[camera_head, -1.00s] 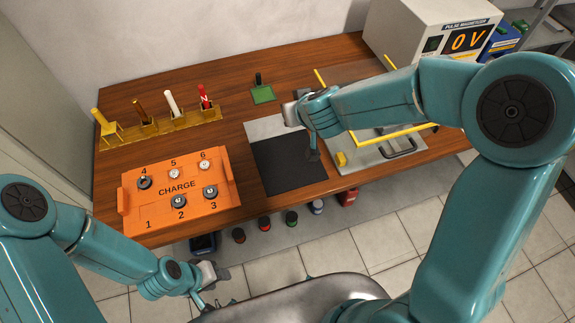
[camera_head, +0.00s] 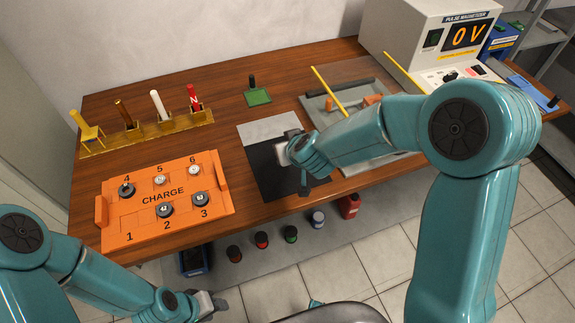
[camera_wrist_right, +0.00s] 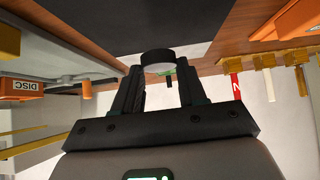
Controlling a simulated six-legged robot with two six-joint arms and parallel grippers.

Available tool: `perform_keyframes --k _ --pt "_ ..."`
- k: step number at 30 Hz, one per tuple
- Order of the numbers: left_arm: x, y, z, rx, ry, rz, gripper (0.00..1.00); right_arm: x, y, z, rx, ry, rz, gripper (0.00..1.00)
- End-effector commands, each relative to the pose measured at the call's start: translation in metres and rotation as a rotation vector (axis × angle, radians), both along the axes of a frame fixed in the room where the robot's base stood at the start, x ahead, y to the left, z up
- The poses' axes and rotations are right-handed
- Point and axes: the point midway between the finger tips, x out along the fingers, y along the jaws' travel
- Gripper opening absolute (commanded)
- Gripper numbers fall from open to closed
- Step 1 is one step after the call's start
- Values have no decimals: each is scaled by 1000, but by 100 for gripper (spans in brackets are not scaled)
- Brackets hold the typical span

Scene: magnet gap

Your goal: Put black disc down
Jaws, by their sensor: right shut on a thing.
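In the wrist view my right gripper (camera_wrist_right: 158,85) is shut on the black disc (camera_wrist_right: 158,57), held at the fingertips with its paler face partly showing. In the head view my right gripper (camera_head: 284,155) is over the black pad (camera_head: 265,182) on the table; the disc is hidden there. I cannot tell whether the disc touches the pad. My left gripper (camera_head: 212,303) is low, in front of the table, away from the objects; its fingers are too small to read.
An orange CHARGE tray (camera_head: 118,238) with several dark and silver discs stands left of the pad. A yellow rack (camera_head: 150,132) with colored sticks is behind it. A grey fixture with yellow rods and the pulse magnetizer (camera_head: 430,40) are at the right.

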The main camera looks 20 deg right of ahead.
Motion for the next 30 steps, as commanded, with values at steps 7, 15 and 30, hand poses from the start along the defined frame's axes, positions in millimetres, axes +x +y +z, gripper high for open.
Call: perform_keyframes --k 7,15,30 --pt "0 0 -22 0 0 0 43 -2 1 -40 -1 2 0 14" --pt "0 0 -22 0 0 0 43 -1 1 -43 0 -1 -1 14" --pt "0 0 -24 0 0 0 43 -1 1 -47 0 0 -1 67"
